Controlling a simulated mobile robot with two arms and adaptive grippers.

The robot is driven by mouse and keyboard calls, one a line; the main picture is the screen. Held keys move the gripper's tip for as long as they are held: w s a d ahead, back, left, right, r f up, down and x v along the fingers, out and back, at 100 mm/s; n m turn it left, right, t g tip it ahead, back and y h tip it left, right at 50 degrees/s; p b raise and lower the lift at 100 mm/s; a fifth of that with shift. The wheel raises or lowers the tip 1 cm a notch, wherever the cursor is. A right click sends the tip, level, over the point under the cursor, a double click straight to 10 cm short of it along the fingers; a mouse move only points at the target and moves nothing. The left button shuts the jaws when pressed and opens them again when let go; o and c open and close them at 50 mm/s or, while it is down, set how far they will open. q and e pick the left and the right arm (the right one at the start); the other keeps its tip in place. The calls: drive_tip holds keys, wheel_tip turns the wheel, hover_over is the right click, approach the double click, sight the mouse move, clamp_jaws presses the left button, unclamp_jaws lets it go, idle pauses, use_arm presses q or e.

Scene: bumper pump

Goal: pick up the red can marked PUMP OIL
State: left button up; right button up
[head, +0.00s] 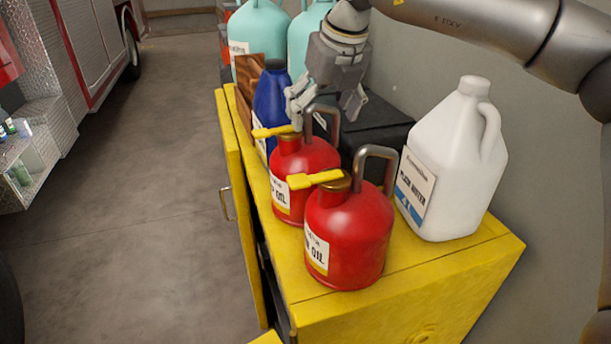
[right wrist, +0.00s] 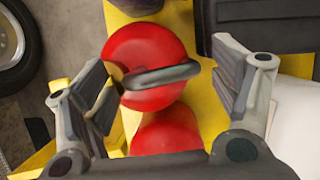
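Two red cans with yellow spouts and grey loop handles stand upright on a yellow cabinet. The far can (head: 305,165) has a label of which only "OIL" reads clearly. The near can (head: 355,235) has a label ending in "OIL", its first word partly turned away. My right gripper (head: 322,106) is open above the far can, its fingers on either side of the handle's top. In the right wrist view the far can (right wrist: 150,55) and its handle lie between the open fingers (right wrist: 168,88), and the near can (right wrist: 165,135) is partly hidden. My left gripper is not in view.
A white jug (head: 450,165) stands right of the cans. A blue bottle (head: 271,100) and a black case (head: 382,125) are close to the far can. Teal jugs (head: 258,35) stand at the back. The cabinet (head: 440,285) has an open door on its left side, with clear floor beyond.

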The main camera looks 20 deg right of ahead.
drive_tip(key=shift+s, duration=0.1)
clamp_jaws()
drive_tip(key=shift+a+r, duration=0.1)
drive_tip(key=shift+r, duration=0.1)
drive_tip(key=shift+r, duration=0.1)
